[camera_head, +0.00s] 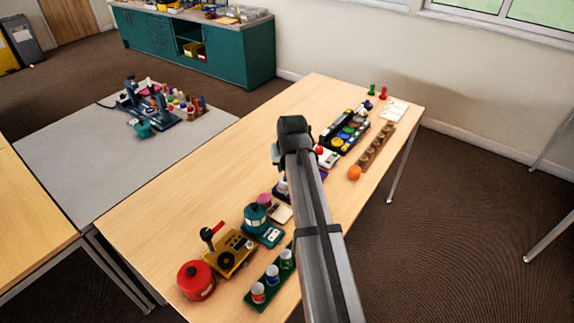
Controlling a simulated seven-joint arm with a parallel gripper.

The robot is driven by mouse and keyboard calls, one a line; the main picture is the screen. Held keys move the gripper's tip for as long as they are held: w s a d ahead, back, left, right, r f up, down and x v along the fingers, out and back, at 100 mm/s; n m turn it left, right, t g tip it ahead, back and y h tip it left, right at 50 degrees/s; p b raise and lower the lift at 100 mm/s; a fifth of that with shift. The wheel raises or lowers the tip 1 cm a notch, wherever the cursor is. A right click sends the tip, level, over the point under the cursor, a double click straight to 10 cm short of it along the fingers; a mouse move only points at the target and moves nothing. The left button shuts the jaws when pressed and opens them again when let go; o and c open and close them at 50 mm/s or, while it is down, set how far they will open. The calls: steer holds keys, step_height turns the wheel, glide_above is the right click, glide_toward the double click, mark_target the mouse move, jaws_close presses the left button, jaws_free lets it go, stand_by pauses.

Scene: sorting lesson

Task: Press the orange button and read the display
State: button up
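My arm reaches in from the bottom edge over the table, and its dark end with my gripper (290,138) is above the middle of the table. The fingers are not clear from this angle, and I cannot tell whether they hold anything. A round orange object (354,173) sits on the table to the right of my gripper, apart from it. I cannot tell whether it is a button or a loose ball. No readable display shows. Things directly under my arm are partly hidden.
A yellow device with a lever (231,254), a teal device (263,231) and a red pot (196,281) stand nearer.

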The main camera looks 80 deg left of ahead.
jaws_close()
stand_by(1.1)
